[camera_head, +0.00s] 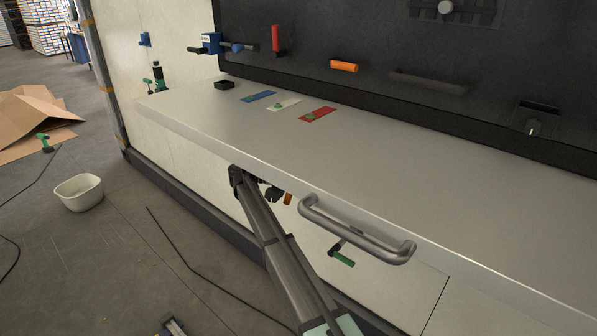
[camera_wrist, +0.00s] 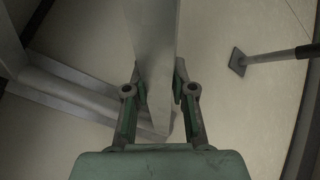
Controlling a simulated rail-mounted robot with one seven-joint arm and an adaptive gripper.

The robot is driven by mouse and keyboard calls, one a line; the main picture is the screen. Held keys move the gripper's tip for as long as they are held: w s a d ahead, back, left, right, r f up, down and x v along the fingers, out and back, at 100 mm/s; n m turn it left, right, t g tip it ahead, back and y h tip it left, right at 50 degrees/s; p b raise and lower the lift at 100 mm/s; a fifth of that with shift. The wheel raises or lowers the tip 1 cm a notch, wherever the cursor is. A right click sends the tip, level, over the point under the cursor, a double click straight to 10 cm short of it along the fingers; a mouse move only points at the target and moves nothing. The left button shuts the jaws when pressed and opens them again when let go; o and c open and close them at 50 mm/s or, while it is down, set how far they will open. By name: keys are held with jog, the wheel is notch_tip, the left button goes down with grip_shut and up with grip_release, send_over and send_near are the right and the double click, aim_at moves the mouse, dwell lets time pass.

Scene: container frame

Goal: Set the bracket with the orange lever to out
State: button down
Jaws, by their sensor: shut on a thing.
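The orange lever (camera_head: 288,198) shows under the front edge of the pale shelf in the head view, just right of the end of my arm. My gripper (camera_wrist: 158,92) is shut on a flat grey metal plate (camera_wrist: 155,45) between its two green-padded fingers. The plate looks like part of the bracket, but its link to the orange lever is not visible. In the head view my gripper is mostly hidden beneath the shelf edge. The lever does not show in the wrist view.
The shelf (camera_head: 400,190) overhangs my gripper, with a grey tubular handle (camera_head: 355,232) on its front. A green lever (camera_head: 342,258) hangs below the handle. A dark rod with a square foot (camera_wrist: 238,62) is right of my gripper. A white tub (camera_head: 78,193) stands on the floor.

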jog(key=shift+w+a+g, duration=0.1)
jog(key=shift+a+g, duration=0.2)
